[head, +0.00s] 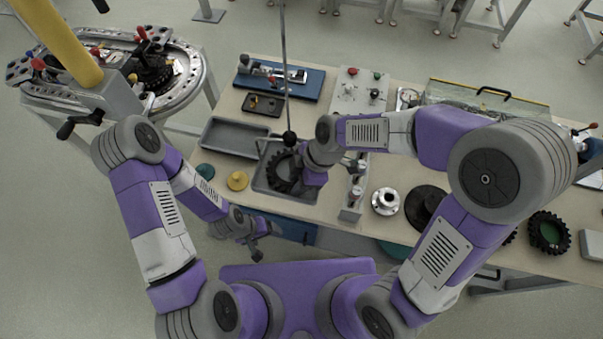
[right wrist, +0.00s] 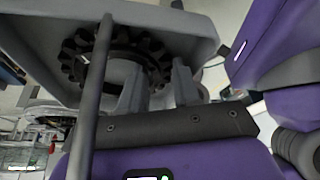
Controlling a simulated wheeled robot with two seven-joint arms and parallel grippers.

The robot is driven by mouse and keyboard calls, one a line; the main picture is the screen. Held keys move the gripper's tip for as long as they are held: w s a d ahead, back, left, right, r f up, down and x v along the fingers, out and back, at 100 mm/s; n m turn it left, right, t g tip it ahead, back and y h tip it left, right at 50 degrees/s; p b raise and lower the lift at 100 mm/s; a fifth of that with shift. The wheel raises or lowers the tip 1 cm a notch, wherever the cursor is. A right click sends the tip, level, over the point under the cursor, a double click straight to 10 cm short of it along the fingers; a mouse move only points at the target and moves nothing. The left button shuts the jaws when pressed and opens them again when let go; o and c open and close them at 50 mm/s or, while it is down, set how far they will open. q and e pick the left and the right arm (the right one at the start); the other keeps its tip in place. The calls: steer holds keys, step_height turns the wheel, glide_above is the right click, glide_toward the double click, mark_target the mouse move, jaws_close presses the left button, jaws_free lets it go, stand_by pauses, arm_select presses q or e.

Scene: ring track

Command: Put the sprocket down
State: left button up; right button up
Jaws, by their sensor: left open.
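The sprocket (head: 279,172) is a dark toothed ring in the head view, at the small grey tray (head: 264,188) near the table's front edge. In the right wrist view the sprocket (right wrist: 100,50) appears against the tray (right wrist: 205,45). My right gripper (head: 297,177) is at the sprocket's right side. In the right wrist view its two fingers (right wrist: 158,85) stand either side of the sprocket's rim and appear shut on it. Whether the sprocket touches the tray floor is hard to tell. My left gripper (head: 254,246) is open and empty, below the table's front edge.
A thin upright rod with a black ball (head: 289,137) stands close to the sprocket. An empty grey tray (head: 235,138) lies to the left, with yellow (head: 237,181) and green (head: 205,171) knobs in front. A metal flange (head: 385,201) stands right. A ring track (head: 185,85) is far left.

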steer(key=p+v, duration=0.1)
steer(key=v, duration=1.1)
steer(key=shift+p, duration=0.4)
steer(key=shift+s, duration=0.1)
